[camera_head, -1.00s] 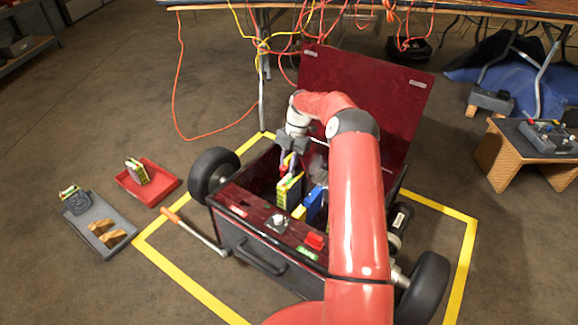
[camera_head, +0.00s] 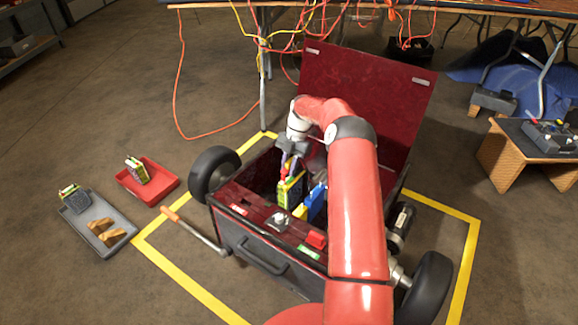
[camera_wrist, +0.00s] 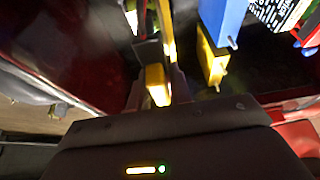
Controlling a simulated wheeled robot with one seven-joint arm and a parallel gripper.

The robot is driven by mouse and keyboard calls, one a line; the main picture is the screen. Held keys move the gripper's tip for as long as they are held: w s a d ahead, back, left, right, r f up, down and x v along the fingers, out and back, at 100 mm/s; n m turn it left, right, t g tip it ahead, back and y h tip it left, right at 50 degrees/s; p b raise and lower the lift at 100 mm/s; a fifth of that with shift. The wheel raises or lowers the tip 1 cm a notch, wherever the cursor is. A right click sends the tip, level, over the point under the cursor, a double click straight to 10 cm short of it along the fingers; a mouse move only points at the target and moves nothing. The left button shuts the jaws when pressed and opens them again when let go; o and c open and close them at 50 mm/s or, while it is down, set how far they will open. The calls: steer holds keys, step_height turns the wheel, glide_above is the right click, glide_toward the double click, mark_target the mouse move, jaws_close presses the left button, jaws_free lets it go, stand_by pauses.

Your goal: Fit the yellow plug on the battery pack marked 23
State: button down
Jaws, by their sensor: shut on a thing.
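My gripper (camera_head: 288,166) points down into the open dark red box. In the wrist view its fingers (camera_wrist: 158,88) are shut on a small yellow piece (camera_wrist: 157,84), which seems to be the yellow plug, though its shape is mostly hidden. A green and yellow battery pack (camera_head: 290,190) with a red part on top stands upright in the box directly below the gripper. I cannot tell whether the held piece touches it. A blue block (camera_wrist: 222,18) with a yellow block (camera_wrist: 212,60) stands beside. No number 23 is readable on any pack.
The box's raised lid (camera_head: 365,95) stands behind my arm. On the floor at left are a red tray (camera_head: 165,190) with a pack (camera_head: 137,170) and a grey tray (camera_head: 82,226) with a pack and tan pieces.

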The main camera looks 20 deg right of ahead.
steer(key=shift+f+b, duration=0.95)
steer(key=shift+f, duration=0.65)
stand_by(0.3)
steer(key=c, duration=1.2)
jaws_free()
steer(key=shift+p+v, duration=0.45)
steer(key=shift+v, duration=3.45)
